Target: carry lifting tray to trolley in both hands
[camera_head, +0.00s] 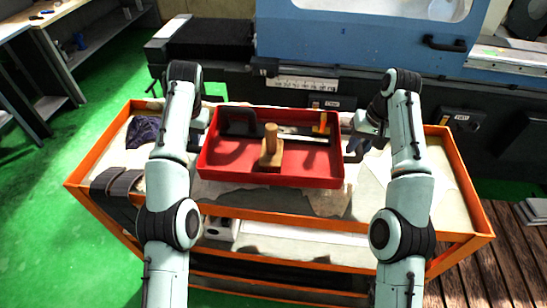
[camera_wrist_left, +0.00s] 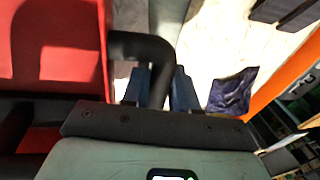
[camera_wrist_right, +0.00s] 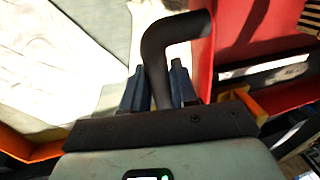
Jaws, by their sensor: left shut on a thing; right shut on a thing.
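The red lifting tray (camera_head: 225,170) is over the middle of the orange-framed trolley (camera_head: 290,222), roughly level. I cannot tell whether its underside touches the trolley top. My left gripper (camera_head: 207,116) is at the tray's left end, shut on a black curved handle (camera_wrist_left: 150,45); its fingers (camera_wrist_left: 160,90) sit on both sides of the bar. My right gripper (camera_head: 362,128) is at the right end, shut on the other black handle (camera_wrist_right: 165,40), with its fingers (camera_wrist_right: 157,88) on either side. In the tray lie a wooden-handled tool (camera_head: 271,147), a black piece and a yellow-ended tool (camera_head: 321,124).
A dark purple cloth (camera_head: 143,131) and dark blocks (camera_head: 117,182) lie on the trolley's left part. The trolley top's right part (camera_head: 440,175) looks clear. The blue and black grinder (camera_head: 375,45) stands behind. A workbench (camera_head: 50,15) is at the far left; green floor lies between.

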